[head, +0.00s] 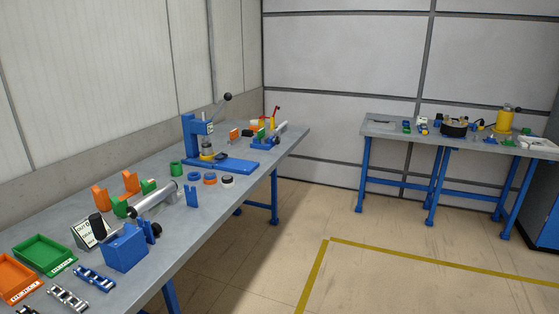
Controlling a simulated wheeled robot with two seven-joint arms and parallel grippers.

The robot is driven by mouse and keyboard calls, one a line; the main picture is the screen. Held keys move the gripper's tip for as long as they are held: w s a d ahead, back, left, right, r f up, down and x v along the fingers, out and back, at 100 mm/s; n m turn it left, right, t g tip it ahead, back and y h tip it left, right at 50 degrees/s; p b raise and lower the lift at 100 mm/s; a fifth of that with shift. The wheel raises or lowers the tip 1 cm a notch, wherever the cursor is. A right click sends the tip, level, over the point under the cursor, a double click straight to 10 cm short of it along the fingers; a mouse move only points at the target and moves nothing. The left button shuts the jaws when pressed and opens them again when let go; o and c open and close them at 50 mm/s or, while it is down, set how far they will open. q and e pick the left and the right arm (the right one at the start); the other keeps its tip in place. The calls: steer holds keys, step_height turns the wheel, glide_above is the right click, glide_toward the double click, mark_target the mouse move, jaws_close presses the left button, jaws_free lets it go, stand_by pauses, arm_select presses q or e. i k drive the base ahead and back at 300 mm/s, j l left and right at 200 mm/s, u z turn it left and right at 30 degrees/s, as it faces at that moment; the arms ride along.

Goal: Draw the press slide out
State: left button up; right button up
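A blue press (192,140) with a black-knobbed lever stands toward the far part of the long grey table on the left. Its flat blue slide or base plate (237,166) lies low at its right side. I cannot tell how far the slide is drawn out. A small yellow and grey part (207,150) sits under the press head, with a dark piece beside it. Neither of my grippers shows in the head view.
A second table (385,128) stands at the back right. The floor (290,217) between is clear.

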mark_target(214, 158)
steer(key=i+l+u, duration=0.1)
steer(key=i+u, duration=0.15)
steer(key=i, duration=0.35)
steer(key=i+l+u, duration=0.2)
steer(key=i, duration=0.35)
